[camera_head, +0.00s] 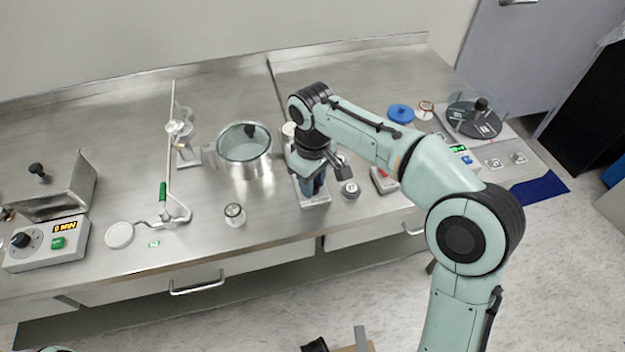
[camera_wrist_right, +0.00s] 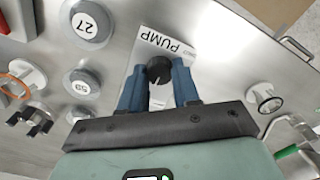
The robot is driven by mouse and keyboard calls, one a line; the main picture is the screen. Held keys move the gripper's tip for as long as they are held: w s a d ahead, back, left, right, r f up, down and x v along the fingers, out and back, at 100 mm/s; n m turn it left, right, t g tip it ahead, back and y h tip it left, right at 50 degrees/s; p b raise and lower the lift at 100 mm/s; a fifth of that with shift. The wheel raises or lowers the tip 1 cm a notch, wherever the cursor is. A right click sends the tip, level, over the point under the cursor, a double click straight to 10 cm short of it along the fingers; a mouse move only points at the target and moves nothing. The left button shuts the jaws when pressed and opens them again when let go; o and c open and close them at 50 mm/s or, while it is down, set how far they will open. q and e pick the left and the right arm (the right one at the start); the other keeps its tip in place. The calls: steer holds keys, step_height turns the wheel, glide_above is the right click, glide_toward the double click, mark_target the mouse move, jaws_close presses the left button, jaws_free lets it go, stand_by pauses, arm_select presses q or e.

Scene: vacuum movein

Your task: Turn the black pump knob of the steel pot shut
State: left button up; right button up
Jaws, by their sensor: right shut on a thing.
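The steel pot (camera_head: 258,172) with its clear lid stands at the middle of the bench. To its right is the white plate marked PUMP (camera_wrist_right: 143,57), which carries the black pump knob (camera_wrist_right: 159,70). My right gripper (camera_head: 314,188) reaches down onto this plate. In the right wrist view, its blue fingers (camera_wrist_right: 158,77) stand on both sides of the knob and are shut on it. In the head view the gripper hides the knob. My left gripper is not in view.
Two round weights, 27 (camera_wrist_right: 90,26) and 59 (camera_wrist_right: 83,82), stand beside the plate. A green-handled valve line (camera_head: 163,192) and a box with a lit display (camera_head: 50,243) are to the left. A dark round plate (camera_head: 470,122) is at the right.

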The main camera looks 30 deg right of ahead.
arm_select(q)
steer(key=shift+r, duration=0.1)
arm_select(e)
steer(key=n+p, duration=0.3)
steer(key=shift+r, duration=0.2)
steer(key=n+p, duration=0.2)
steer(key=n, duration=0.1)
steer(key=shift+n+p, duration=0.3)
steer(key=shift+p, duration=0.1)
steer(key=n+p, duration=0.4)
steer(key=n, duration=0.2)
arm_select(q)
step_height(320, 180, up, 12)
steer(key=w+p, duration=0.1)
steer(key=p, duration=0.1)
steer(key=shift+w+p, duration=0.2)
steer(key=shift+p, duration=0.1)
arm_select(e)
steer(key=shift+n, duration=2.7)
steer(key=shift+f, duration=0.1)
steer(key=o, duration=1.1)
steer(key=shift+c, duration=0.2)
